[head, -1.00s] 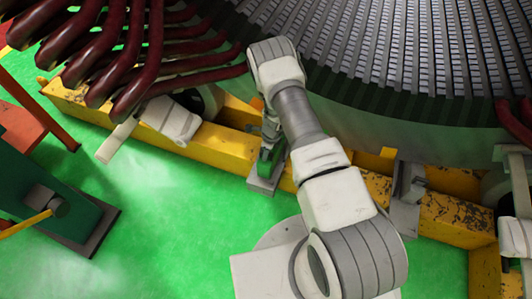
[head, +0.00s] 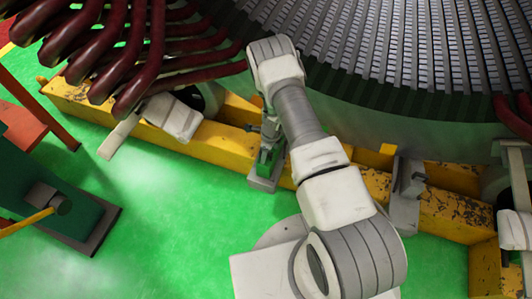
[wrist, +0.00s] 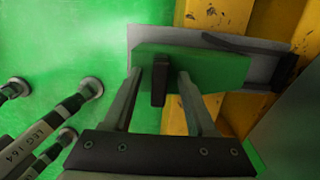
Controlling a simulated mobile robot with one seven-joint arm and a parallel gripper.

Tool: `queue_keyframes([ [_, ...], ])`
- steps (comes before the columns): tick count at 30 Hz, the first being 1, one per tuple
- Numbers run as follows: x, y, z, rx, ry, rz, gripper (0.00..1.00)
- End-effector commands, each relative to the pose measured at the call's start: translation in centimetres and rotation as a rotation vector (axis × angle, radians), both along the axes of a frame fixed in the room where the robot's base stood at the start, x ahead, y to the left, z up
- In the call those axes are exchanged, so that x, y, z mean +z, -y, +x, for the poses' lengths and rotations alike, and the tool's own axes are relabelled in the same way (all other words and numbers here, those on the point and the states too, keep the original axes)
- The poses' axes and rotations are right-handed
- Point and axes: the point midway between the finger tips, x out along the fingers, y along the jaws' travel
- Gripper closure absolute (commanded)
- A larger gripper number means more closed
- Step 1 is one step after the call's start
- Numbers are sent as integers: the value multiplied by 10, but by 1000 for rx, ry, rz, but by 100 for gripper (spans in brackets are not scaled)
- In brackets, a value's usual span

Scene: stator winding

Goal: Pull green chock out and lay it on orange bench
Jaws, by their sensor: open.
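The green chock (wrist: 218,72) sits in a grey metal bracket (wrist: 145,38) beside the yellow beam. A dark upright tab (wrist: 160,78) stands on the chock. In the wrist view my gripper (wrist: 158,82) is open, with one finger on each side of the tab and gaps showing. In the head view the chock (head: 265,158) is small and partly hidden by my gripper (head: 270,140). An orange-red surface on legs, likely the orange bench (head: 22,125), stands at the left edge of the head view, partly cut off.
The yellow beam (head: 215,145) runs under the large stator (head: 400,60). Dark red coil ends (head: 140,60) hang at upper left. A dark green stand (head: 60,215) is at lower left. Green floor (head: 170,210) is open between it and my arm. Dark rods (wrist: 60,115) show in the wrist view.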

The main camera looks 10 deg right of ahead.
Motion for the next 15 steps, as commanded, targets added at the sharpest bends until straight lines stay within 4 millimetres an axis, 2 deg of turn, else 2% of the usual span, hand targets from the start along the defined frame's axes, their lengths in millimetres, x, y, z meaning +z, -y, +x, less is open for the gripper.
queue_keyframes([
  [5,6,1,0,0,1,-1,43],
  [8,20,2,0,0,2,0,43],
  [15,77,7,-3,-1,3,0,43],
])
